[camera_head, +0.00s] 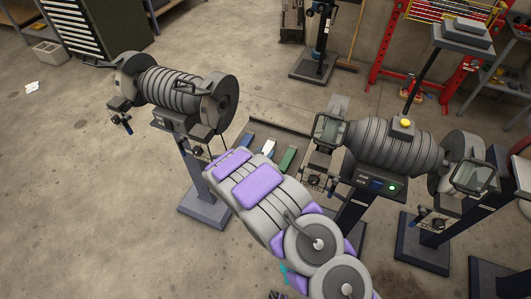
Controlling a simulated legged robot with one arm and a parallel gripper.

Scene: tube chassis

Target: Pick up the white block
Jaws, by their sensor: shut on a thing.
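A white block (267,149) shows near the middle of the picture, just beyond the upper end of my arm. It lies between a blue block (246,140) on its left and a green block (288,158) on its right. My arm, grey with purple pads, rises from the bottom right and covers the area just below the blocks. My gripper's jaws do not show in this view. I cannot tell whether anything touches the white block.
A bench grinder (170,90) on a pedestal stands left of my arm. Another grinder (395,145) on a pedestal stands to the right, close to the blocks. A drawer cabinet (92,30) and a red rack (385,50) are at the back. The floor at left is mostly clear.

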